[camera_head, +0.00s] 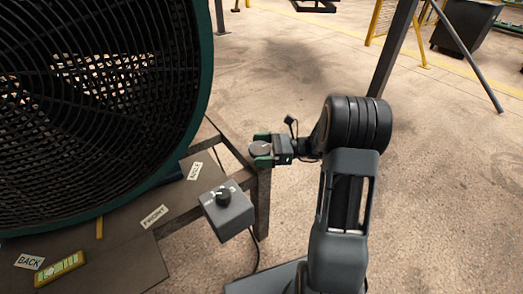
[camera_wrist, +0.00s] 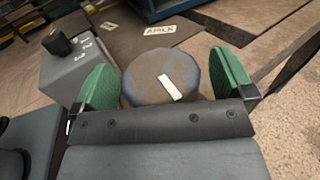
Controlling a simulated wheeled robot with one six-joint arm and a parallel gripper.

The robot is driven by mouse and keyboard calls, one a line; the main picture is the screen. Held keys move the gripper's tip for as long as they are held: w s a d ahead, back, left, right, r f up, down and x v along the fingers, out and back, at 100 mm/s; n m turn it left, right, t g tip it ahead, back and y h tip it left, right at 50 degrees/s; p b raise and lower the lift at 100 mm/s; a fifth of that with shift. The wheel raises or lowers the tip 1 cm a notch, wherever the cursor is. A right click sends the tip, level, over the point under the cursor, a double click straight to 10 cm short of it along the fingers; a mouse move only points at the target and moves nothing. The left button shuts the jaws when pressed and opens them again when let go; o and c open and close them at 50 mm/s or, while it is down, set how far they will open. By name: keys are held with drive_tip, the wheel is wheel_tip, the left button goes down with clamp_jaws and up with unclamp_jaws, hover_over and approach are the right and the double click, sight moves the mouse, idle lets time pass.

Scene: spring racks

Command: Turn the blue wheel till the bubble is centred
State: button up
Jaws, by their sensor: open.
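The wheel (camera_wrist: 148,82) is a worn blue-grey disc with a white mark on its top, at the table corner. It also shows in the head view (camera_head: 258,149). My gripper (camera_wrist: 165,68) is open, with its green fingers on either side of the wheel; in the head view my gripper (camera_head: 263,150) reaches it from the right. I cannot tell whether either finger touches the wheel. A yellow-green bar level (camera_head: 60,268) lies at lower left in the head view, beside a BACK label (camera_head: 29,261). Its bubble is too small to place.
A large round fan grille (camera_head: 100,100) with a green rim stands over the table (camera_head: 190,205). A grey box (camera_head: 231,217) with a black knob sits near the wheel; the box also shows in the wrist view (camera_wrist: 80,72). Open floor (camera_head: 285,70) lies beyond.

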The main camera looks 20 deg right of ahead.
drive_tip(key=shift+c, duration=0.4)
drive_tip(key=c, duration=0.8)
